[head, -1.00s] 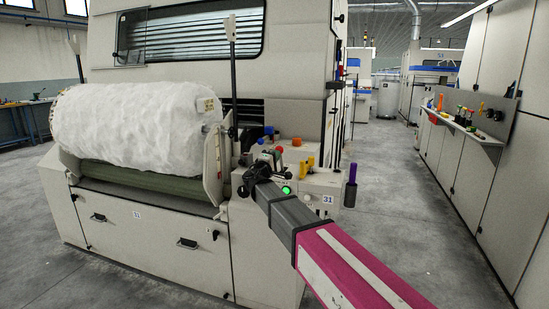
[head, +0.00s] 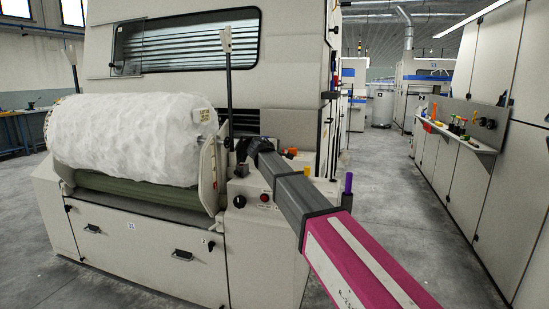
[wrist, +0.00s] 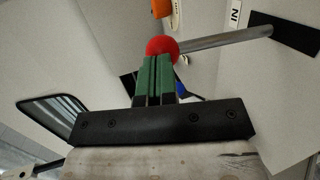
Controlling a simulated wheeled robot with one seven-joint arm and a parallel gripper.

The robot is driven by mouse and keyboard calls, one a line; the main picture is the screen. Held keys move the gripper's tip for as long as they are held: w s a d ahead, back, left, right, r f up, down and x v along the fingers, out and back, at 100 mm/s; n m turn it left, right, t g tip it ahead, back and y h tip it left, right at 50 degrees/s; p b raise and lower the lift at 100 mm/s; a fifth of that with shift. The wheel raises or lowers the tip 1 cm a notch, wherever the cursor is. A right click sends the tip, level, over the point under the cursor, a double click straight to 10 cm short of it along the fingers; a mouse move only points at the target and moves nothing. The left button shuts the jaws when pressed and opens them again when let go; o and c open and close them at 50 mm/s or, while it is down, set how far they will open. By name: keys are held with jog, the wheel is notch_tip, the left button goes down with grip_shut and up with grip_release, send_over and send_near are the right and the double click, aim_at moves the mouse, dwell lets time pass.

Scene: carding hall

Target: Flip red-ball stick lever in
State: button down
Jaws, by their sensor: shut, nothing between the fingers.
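The red ball (wrist: 162,47) sits on the end of a grey metal stick (wrist: 215,42) in the wrist view. The stick comes out of a dark slot plate (wrist: 285,35) at the right. My gripper (wrist: 155,62) is shut and empty, its green fingers side by side. The fingertips overlap the lower part of the ball in the picture; whether they touch it I cannot tell. In the head view my gripper (head: 250,146) is dark and at the machine's control corner, and my arm hides the red ball and its lever.
The machine (head: 270,235) carries a white fibre roll (head: 130,145) on its left. An orange knob (head: 290,152) and a purple-topped post (head: 348,185) stand near my arm. The aisle floor is clear.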

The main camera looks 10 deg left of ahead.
jog(key=w+g, duration=0.2)
jog(key=w, duration=0.2)
jog(key=shift+w+d, duration=0.15)
jog(key=shift+w+f, duration=0.2)
jog(key=shift+w, duration=0.55)
jog(key=shift+w+d, duration=0.1)
jog(key=shift+w, duration=0.1)
jog(key=shift+s+r, duration=0.1)
jog(key=shift+s+r, duration=0.15)
jog(key=shift+s, duration=0.1)
jog(key=r+v, duration=0.1)
jog(key=v, duration=1.2)
jog(key=shift+r, duration=0.3)
jog(key=shift+s, duration=0.1)
